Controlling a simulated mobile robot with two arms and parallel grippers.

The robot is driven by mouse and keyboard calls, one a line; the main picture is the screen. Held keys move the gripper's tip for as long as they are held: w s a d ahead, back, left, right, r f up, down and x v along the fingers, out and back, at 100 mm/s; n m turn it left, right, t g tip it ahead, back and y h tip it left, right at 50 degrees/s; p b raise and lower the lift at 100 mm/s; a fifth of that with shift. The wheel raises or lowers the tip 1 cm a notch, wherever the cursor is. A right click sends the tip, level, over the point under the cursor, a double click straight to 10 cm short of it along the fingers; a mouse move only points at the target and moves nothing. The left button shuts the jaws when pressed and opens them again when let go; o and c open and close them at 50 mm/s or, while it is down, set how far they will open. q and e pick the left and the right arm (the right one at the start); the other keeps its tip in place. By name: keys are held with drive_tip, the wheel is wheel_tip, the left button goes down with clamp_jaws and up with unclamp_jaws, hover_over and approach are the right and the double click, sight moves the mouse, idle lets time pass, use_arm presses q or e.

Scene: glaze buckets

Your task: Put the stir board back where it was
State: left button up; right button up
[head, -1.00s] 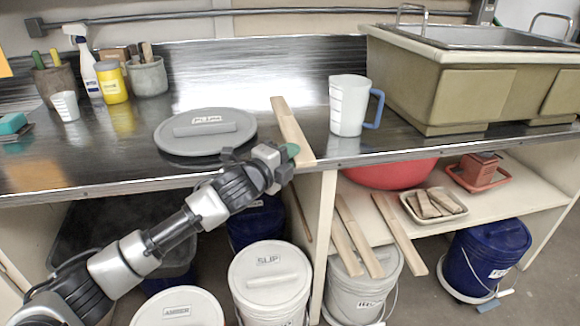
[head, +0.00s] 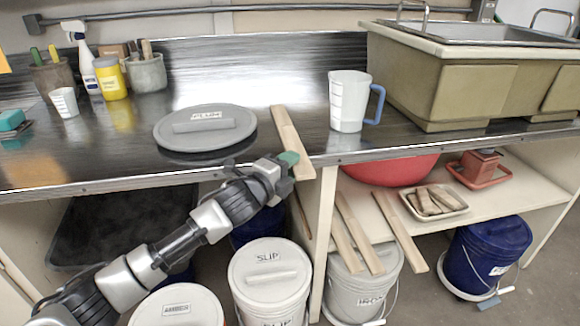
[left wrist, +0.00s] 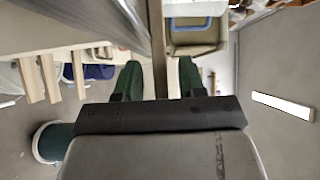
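The stir board (head: 290,140) is a long pale wooden board. It lies on the dark metal counter, and its near end sticks out past the front edge. My left gripper (head: 287,161) is at that near end, with a green fingertip showing over the board. In the left wrist view, the two green fingers of my left gripper (left wrist: 160,80) stand on either side of the board (left wrist: 158,60), which shows edge-on. My right gripper is not in view.
A grey lid (head: 207,128) lies left of the board, and a measuring jug (head: 347,102) stands to its right. Below, more wooden boards (head: 400,230) lean by the shelf (head: 510,195). Lidded buckets (head: 268,275) stand under the counter (head: 90,165).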

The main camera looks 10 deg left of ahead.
use_arm(q)
drive_tip(key=v, duration=1.2)
drive_tip(key=s+a+f+n+g+y, duration=0.1)
drive_tip(key=s+f+n+y, duration=0.3)
drive_tip(key=f, duration=0.7)
drive_tip(key=s+a+f+n+g+y, duration=0.1)
drive_tip(key=a+f+n+g, duration=0.1)
drive_tip(key=f+n, duration=0.7)
drive_tip(key=s+a+f+n+g+y, duration=0.1)
drive_tip(key=s+f+n+y, duration=0.15)
drive_tip(key=f, duration=1.05)
drive_tip(key=s+a+f+n+g+y, duration=0.1)
drive_tip(key=s+a+f+n+g, duration=0.15)
drive_tip(key=s+f, duration=0.6)
drive_tip(key=s+a+f+n+g+y, duration=0.1)
drive_tip(key=s+a+f+n+g, duration=0.15)
drive_tip(key=s+f, duration=0.65)
drive_tip(key=s+f+n+g, duration=0.1)
drive_tip(key=s+f+g, duration=0.1)
drive_tip(key=s+f, duration=0.3)
drive_tip(key=s+f+g, duration=0.2)
drive_tip(key=s+f, duration=0.3)
drive_tip(key=s, duration=0.7)
drive_tip(key=shift+d+n+g, duration=0.3)
drive_tip(key=shift+n, duration=0.05)
